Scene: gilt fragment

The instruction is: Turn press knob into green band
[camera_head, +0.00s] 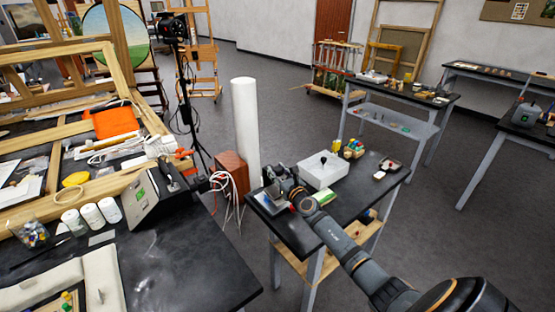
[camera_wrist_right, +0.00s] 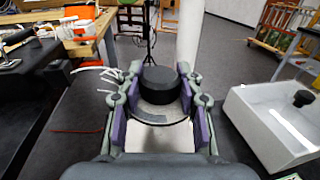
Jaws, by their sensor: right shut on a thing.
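The press knob (camera_wrist_right: 160,84) is a round black knob in the middle of the right wrist view. My right gripper (camera_wrist_right: 158,98) is shut on it, with a purple-lined finger on each side. A dark curved piece lies just below the knob. I cannot make out a green band or a pointer on it. In the head view my right gripper (camera_head: 279,182) is at the left end of a small black table, over a grey device (camera_head: 273,201) that it partly hides. My left gripper is not in view.
A white box (camera_head: 322,176) with a black knob on top stands just right of my right gripper. Coloured blocks (camera_head: 353,149) and a small tray (camera_head: 391,164) lie further back. A white column (camera_head: 245,130) and looped cables (camera_head: 228,187) are behind the table's left end.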

